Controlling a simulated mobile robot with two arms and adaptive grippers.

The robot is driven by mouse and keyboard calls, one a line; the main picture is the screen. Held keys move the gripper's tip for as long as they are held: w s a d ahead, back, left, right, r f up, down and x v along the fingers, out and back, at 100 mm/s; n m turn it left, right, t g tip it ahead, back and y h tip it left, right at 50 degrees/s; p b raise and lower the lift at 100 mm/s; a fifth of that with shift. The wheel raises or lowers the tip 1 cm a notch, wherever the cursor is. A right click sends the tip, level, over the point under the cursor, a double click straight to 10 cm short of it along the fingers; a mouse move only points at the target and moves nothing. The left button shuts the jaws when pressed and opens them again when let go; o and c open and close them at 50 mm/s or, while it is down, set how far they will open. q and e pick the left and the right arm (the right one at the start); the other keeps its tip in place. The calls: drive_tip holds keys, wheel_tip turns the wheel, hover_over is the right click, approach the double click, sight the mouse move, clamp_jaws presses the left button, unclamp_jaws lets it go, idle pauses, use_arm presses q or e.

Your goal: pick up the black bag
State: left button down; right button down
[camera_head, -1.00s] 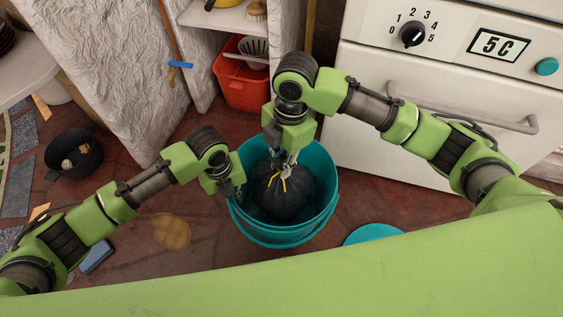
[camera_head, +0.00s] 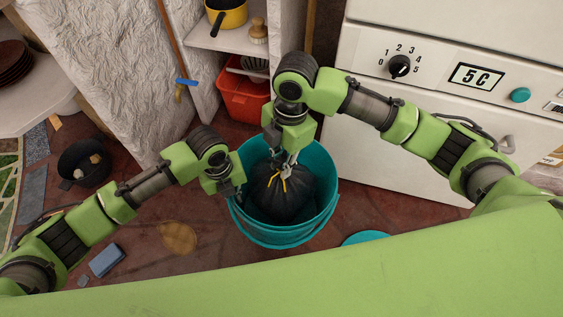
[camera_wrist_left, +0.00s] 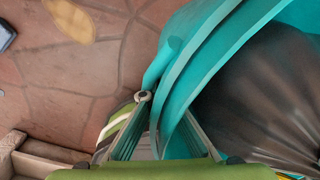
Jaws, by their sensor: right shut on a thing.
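The black bag (camera_head: 290,198), gathered at the top with a yellow tie, sits inside a teal bucket (camera_head: 265,232). My right gripper (camera_head: 285,168) reaches down into the bucket from behind and is shut on the bag's gathered top. In the left wrist view the bucket wall (camera_wrist_left: 205,60) runs between the left fingers (camera_wrist_left: 163,108), and the dark, folded bag (camera_wrist_left: 262,95) fills the right side. The bag's underside is hidden by the bucket.
A teal lid (camera_head: 365,238) lies on the floor at right, partly hidden by my green body. A white stove (camera_head: 400,150) stands behind at right. A red bin (camera_head: 240,100) is under a shelf behind. A dark pot (camera_head: 85,165) and a blue block (camera_head: 107,260) lie at left.

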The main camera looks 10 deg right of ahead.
use_arm(q)
drive_tip(key=shift+d+r+p, duration=0.1)
drive_tip(key=shift+r+p, duration=0.6)
drive_tip(key=shift+r, duration=0.4)
drive_tip(key=shift+w, duration=0.1)
drive_tip(key=c, duration=2.2)
unclamp_jaws()
drive_tip(key=shift+f, duration=0.1)
drive_tip(key=r, duration=0.8)
drive_tip(key=a+r, duration=0.1)
drive_tip(key=r, duration=0.3)
